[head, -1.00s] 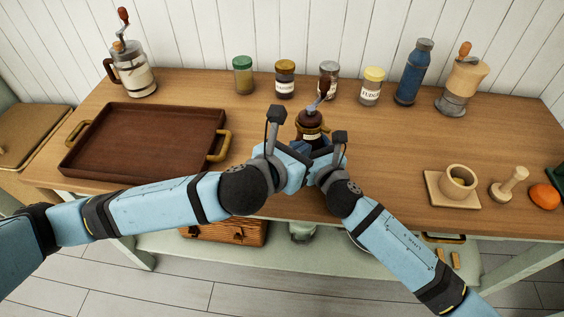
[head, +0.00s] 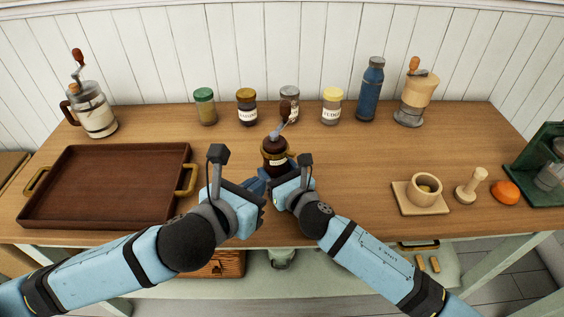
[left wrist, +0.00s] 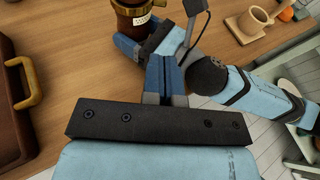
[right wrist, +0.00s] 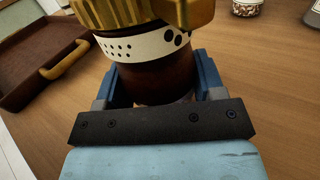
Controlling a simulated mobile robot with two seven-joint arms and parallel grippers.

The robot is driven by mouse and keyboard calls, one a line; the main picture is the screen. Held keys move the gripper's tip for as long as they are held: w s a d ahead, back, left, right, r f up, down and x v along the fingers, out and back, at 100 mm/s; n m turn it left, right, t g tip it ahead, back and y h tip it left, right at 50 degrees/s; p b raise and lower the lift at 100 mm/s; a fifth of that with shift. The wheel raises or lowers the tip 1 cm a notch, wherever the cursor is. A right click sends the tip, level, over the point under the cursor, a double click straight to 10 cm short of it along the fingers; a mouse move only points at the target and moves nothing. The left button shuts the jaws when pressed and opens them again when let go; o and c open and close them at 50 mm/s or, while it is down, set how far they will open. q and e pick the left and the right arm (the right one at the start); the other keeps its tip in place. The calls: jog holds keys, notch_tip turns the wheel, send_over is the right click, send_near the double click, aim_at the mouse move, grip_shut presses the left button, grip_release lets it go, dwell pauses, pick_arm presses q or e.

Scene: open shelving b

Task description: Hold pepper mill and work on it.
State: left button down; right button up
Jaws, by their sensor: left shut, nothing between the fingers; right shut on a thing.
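The pepper mill (head: 275,152) is dark brown with a brass band and a crank on top. It stands upright near the middle of the wooden table. My right gripper (head: 274,182) is shut on its lower body. In the right wrist view the mill (right wrist: 155,75) fills the space between the blue fingers, below a pale band with dots. My left gripper (head: 258,186) is shut and empty, just left of the mill and nearer the front edge. In the left wrist view its blue fingers (left wrist: 165,75) are together, apart from the mill (left wrist: 132,14).
A brown tray (head: 110,150) with brass handles lies at left, beside a crank jar (head: 93,112). Several spice jars, a blue bottle (head: 371,90) and a wooden mill (head: 416,98) line the back. A mortar (head: 424,188), pestle (head: 471,186) and orange object (head: 505,192) are at right.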

aim_at(292, 155)
pick_arm(q)
jog(key=x, duration=0.6)
jog(key=r+x, duration=0.1)
jog(key=x, duration=0.3)
pick_arm(e)
jog(key=shift+f, duration=0.15)
pick_arm(q)
jog(key=shift+w+d, duration=0.35)
jog(key=shift+w, duration=0.2)
jog(key=shift+w+d+n+t+y, duration=0.5)
jog(key=shift+w+d+n+y, duration=0.2)
jog(key=shift+y, duration=0.2)
pick_arm(e)
jog(key=shift+s+a, duration=0.1)
pick_arm(q)
jog(key=shift+w, duration=0.1)
jog(key=shift+a, duration=0.1)
